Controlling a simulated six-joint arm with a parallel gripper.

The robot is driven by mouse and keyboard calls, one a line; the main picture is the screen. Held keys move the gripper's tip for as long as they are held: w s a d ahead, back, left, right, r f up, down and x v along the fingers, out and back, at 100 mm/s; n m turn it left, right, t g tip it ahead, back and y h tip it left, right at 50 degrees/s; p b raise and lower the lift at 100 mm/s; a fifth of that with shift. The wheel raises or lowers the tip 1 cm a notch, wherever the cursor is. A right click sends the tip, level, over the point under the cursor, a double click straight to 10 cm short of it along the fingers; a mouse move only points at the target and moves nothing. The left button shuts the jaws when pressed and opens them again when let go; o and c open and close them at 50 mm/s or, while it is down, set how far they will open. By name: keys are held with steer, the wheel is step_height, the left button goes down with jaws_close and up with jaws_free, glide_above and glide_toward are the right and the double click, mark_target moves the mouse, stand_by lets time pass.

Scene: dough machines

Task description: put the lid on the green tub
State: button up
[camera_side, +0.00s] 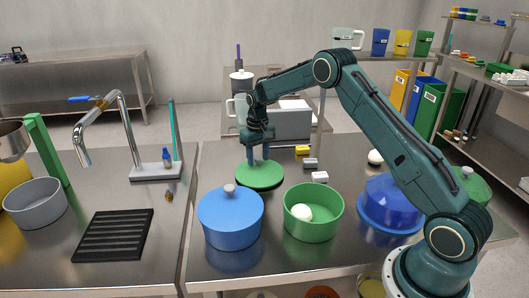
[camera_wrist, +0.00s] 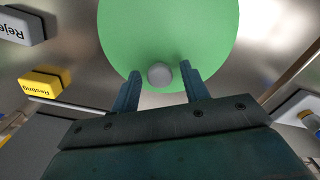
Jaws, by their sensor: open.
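The green lid (camera_side: 261,176) lies on the metal table behind the tubs. In the wrist view the lid (camera_wrist: 165,25) shows as a green disc with a grey round knob (camera_wrist: 160,75). My gripper (camera_side: 258,155) is right above the lid, pointing down. In the wrist view my gripper (camera_wrist: 158,80) is open, one finger on each side of the knob, with gaps between. The green tub (camera_side: 330,220) stands open in front and to the right of the lid. A white ball of dough (camera_side: 302,212) lies inside it.
A lidded blue pot (camera_side: 231,218) stands left of the green tub, a dark blue bowl-shaped thing (camera_side: 385,200) right of it. Small blocks, one yellow (camera_side: 302,151), lie right of the lid. A black ribbed mat (camera_side: 113,235) lies on the left table.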

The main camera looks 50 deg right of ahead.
steer(key=shift+c, duration=0.2)
steer(key=c, duration=0.9)
steer(key=shift+r, duration=3.45)
steer(key=shift+s+r, duration=0.1)
steer(key=shift+r, duration=0.05)
steer(key=shift+s+a+r, duration=0.15)
steer(key=shift+s+r, duration=0.2)
steer(key=s+a+r, duration=0.2)
steer(key=s, duration=0.6)
steer(key=s+a+r, duration=0.2)
steer(key=s+a, duration=0.1)
steer(key=s, duration=0.4)
steer(key=s+a+r, duration=0.2)
steer(key=s+r, duration=0.1)
steer(key=s, duration=0.5)
steer(key=shift+s+a, duration=0.3)
steer(key=shift+a, duration=0.1)
